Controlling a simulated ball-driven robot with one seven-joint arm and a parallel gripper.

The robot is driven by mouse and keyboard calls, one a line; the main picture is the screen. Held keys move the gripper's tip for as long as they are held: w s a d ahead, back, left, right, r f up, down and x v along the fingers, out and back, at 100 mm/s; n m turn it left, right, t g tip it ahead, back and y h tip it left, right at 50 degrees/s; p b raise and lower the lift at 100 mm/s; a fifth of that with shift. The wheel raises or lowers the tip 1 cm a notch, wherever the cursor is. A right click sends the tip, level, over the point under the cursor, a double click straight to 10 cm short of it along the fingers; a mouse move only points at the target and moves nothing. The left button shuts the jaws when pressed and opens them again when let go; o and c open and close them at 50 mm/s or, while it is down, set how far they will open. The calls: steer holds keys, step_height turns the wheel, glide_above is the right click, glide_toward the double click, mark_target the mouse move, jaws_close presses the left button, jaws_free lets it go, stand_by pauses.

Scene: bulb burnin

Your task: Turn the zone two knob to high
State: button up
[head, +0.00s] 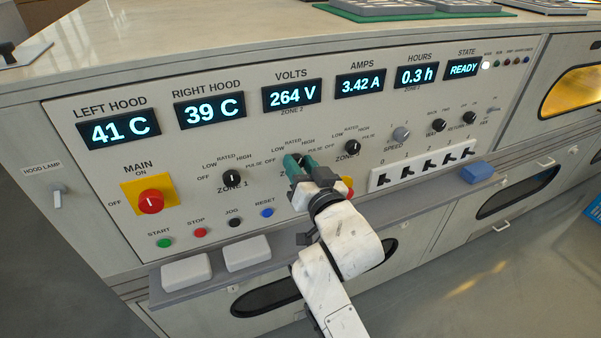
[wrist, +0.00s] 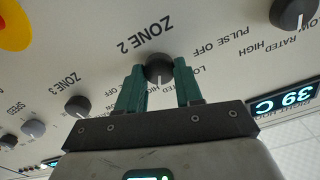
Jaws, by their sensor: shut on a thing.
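The zone two knob (wrist: 159,66) is a round black knob with a white pointer line, seen in the wrist view under its ZONE 2 label, which appears inverted. Its pointer points towards the bottom of that picture, which is the panel's upper side, roughly towards the rated mark. My gripper (head: 299,162) has green fingers, shut on the knob from both sides; the fingers also show in the wrist view (wrist: 158,85). In the head view the gripper hides the knob. The fingers cover part of its dial lettering in the wrist view.
The zone one knob (head: 231,177) is left of my gripper and the zone three knob (head: 353,148) right. A red main switch (head: 150,201) is at far left. A row of black switches (head: 425,164) is at the right. A grey ledge (head: 203,285) juts out below.

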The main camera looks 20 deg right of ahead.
steer(key=shift+f+m+b, duration=0.1)
steer(key=shift+m+b, duration=0.45)
steer(key=shift+m, duration=0.55)
steer(key=o, duration=1)
steer(key=shift+o, duration=0.2)
steer(key=shift+s, duration=0.1)
steer(key=s, duration=1)
steer(key=shift+s, duration=0.35)
